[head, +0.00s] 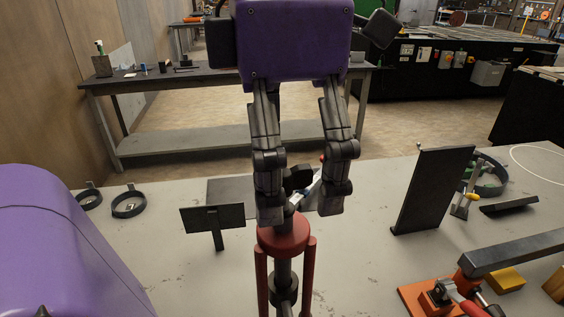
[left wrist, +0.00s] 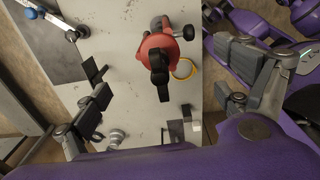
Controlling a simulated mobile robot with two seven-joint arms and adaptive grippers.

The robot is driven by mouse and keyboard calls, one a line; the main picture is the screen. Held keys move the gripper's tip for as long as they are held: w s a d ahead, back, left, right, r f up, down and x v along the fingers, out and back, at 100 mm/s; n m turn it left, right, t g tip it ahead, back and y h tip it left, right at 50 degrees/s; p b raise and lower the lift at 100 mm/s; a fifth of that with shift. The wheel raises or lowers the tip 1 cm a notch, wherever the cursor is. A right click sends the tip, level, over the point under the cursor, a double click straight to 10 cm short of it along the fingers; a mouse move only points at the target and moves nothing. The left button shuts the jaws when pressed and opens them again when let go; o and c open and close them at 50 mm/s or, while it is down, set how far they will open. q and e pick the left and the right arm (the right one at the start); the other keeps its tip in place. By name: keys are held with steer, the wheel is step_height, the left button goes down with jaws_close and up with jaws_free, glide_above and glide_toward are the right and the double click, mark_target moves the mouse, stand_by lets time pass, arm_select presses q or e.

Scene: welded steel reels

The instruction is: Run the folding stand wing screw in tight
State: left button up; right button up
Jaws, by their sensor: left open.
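The folding stand (head: 283,237) has a red hub with red legs and a dark post; its red top also shows in the left wrist view (left wrist: 147,46). A dark piece that looks like the wing screw (head: 296,179) rises above the hub; in the left wrist view a dark piece (left wrist: 159,72) stands up from the red top. My left gripper (head: 303,200) is open, fingers pointing down, one on each side of this piece. In the left wrist view, its fingers (left wrist: 165,98) show clear gaps to the stand. The near finger partly hides the screw's base in the head view. My right gripper is out of view.
Black rings (head: 129,205) and a small dark T-shaped plate (head: 213,219) lie or stand to the left. A tall dark panel (head: 433,190) stands to the right, with an orange-based clamp (head: 440,298) nearer. A workbench (head: 180,82) stands behind. The bench top is clear between them.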

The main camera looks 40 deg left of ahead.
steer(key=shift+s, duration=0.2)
arm_select(q)
steer(key=shift+r+p, duration=1.05)
steer(key=shift+r, duration=2.45)
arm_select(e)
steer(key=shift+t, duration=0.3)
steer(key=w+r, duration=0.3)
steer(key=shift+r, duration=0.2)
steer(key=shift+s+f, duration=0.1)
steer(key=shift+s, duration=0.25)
